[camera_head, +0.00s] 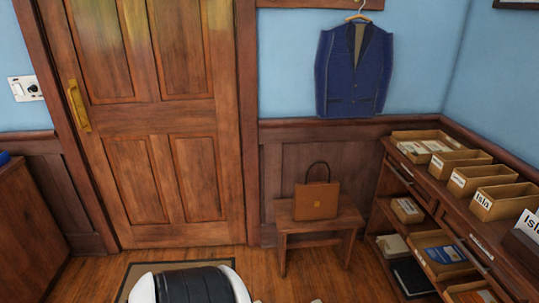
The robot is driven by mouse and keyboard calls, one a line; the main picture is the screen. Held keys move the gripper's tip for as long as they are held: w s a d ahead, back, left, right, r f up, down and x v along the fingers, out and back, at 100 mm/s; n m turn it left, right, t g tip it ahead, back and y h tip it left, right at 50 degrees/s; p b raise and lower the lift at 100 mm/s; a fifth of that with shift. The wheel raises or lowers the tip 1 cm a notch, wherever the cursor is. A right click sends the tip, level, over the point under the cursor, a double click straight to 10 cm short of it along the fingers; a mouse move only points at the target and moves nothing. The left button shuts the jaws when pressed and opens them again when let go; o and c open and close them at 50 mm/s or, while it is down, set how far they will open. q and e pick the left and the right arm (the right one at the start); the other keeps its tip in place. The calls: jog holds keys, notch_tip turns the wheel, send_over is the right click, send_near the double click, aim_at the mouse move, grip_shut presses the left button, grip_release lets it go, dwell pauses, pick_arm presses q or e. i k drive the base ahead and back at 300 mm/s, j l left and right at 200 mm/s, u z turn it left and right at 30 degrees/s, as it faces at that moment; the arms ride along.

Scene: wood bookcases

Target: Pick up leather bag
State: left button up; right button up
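A brown leather bag (316,201) stands upright on a small wooden bench (341,222) against the wall, to the right of the door. Its thin dark handle loop stands up above it. Neither of my grippers can be made out in the head view. Nothing touches the bag except the bench.
A wooden bookcase (458,224) with open boxes stands close at the right of the bench. A blue suit vest (353,72) hangs above. A closed wooden door (155,120) is at left, with a mat (180,267) before it. Floor in front of the bench is mostly clear.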

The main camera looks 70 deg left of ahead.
aim_at(316, 200)
jog(key=u, duration=1.75)
